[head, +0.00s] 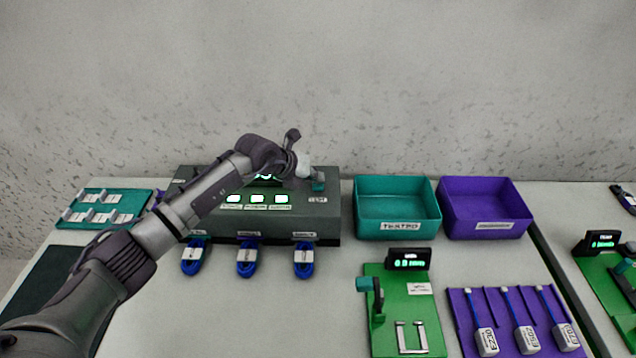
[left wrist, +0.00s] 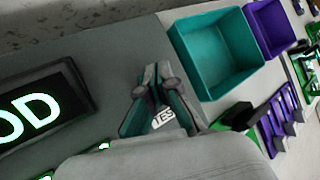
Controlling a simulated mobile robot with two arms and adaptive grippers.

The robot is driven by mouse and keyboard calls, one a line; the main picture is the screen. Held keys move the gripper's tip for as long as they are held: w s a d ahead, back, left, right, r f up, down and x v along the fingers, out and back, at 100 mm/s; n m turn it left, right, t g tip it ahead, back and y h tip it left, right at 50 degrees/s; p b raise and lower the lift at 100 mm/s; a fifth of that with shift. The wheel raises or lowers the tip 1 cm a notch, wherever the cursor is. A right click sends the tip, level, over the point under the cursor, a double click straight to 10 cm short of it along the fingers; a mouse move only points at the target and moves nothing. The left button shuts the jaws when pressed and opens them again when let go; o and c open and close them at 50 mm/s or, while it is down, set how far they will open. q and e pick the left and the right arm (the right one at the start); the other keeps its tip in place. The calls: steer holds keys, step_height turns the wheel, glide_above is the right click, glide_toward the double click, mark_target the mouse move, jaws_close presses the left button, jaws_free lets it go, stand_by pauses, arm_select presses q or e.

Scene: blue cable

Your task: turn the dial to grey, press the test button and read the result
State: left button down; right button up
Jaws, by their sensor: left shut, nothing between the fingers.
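The dark grey tester (head: 328,220) stands at the back of the table. Its display (head: 265,177) is partly covered by my arm; in the left wrist view the display (left wrist: 32,115) shows green-white letters ending in "OD", with the start cut off. My left gripper (head: 318,184) is shut and empty at the tester's top right, over the test label (head: 318,200). In the left wrist view the gripper (left wrist: 160,103) hides the test button, and contact cannot be told. The dial cannot be made out; my arm covers part of the tester. My right gripper is out of view.
Several blue cable coils (head: 246,260) hang at the tester's front. A teal bin (head: 398,228) and a purple bin (head: 485,222) stand to the right. A green fixture (head: 418,310) and a purple rack (head: 470,325) lie nearer. A teal tray (head: 128,200) is at left.

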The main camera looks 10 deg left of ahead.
mark_target(315, 185)
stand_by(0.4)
arm_select(q)
steer(key=shift+r+p, duration=0.4)
steer(key=shift+p, duration=0.05)
steer(key=shift+r+p, duration=0.3)
steer(key=shift+r, duration=0.15)
steer(key=shift+r+p, duration=1.85)
steer(key=shift+r, duration=0.7)
steer(key=shift+f, duration=0.15)
